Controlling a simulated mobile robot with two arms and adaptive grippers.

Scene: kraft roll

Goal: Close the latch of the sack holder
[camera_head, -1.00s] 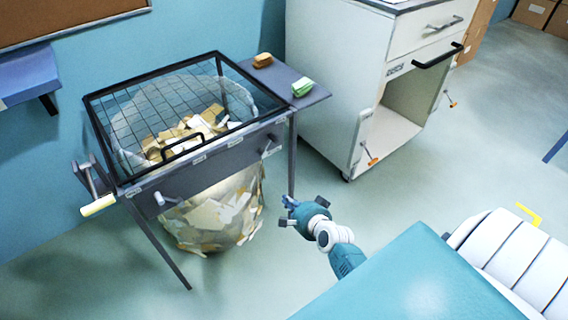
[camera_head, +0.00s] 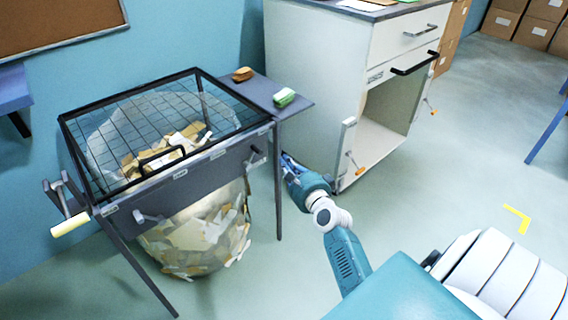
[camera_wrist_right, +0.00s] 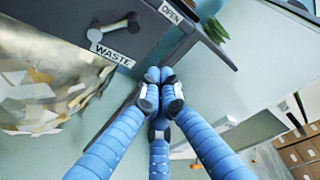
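The sack holder (camera_head: 205,172) is a dark frame with a black mesh lid and a clear sack (camera_head: 200,240) of paper scraps below. Its front panel carries a grey lever latch (camera_head: 255,158) at the right and another grey lever (camera_head: 148,216) at the left. In the right wrist view, one lever (camera_wrist_right: 118,29) shows at upper left, near labels reading WASTE and OPEN. My right gripper (camera_head: 288,164) is just right of the holder's right leg, apart from the lever. In the wrist view its blue fingers (camera_wrist_right: 160,78) meet at the tips, with nothing visible between them. My left gripper is out of view.
A white cabinet (camera_head: 318,85) with an open lower compartment stands behind my right gripper. Clear floor lies to the right.

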